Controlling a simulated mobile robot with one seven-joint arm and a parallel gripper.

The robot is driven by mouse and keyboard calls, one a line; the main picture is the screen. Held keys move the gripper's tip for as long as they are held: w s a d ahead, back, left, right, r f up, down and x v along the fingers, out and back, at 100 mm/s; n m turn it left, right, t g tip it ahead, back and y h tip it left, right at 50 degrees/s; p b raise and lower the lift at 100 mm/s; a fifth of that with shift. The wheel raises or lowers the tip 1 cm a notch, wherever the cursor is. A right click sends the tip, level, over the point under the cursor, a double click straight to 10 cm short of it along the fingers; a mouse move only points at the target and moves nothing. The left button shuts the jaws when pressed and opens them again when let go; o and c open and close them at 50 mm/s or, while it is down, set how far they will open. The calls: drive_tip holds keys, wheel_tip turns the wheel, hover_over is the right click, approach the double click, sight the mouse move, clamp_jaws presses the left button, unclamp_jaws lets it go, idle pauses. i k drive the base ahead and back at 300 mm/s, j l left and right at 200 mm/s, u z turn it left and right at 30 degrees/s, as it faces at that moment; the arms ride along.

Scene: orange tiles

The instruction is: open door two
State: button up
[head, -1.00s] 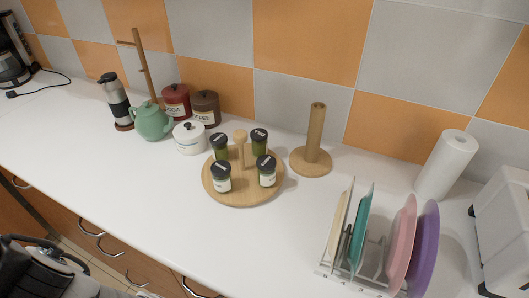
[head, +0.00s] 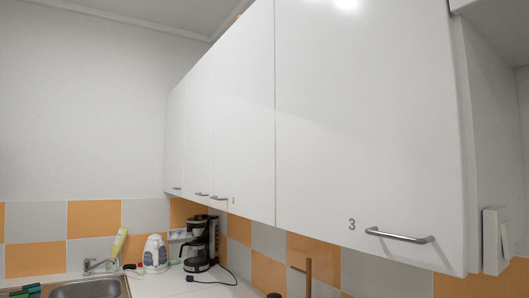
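The white wall cabinet door marked 2 (head: 245,120) is in the head view, left of centre in the upper cabinet row. It is closed. Its small metal handle (head: 220,198) sits at its lower left corner, just left of the small number. My gripper is not in view.
A larger closed door marked 3 (head: 365,110) with a bar handle (head: 400,236) is nearer on the right. More closed cabinet doors (head: 198,130) lie farther left. Below are a coffee maker (head: 199,245), a kettle (head: 155,254), a sink (head: 90,288) and the white counter (head: 165,283).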

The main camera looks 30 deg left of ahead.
sight(245, 164)
drive_tip(key=i+j, duration=0.15)
drive_tip(key=j, duration=0.2)
drive_tip(key=i+j+z, duration=0.15)
drive_tip(key=j, duration=0.2)
drive_tip(key=i+j, duration=0.1)
drive_tip(key=j, duration=0.3)
drive_tip(key=i+j+z, duration=0.1)
drive_tip(key=j, duration=0.25)
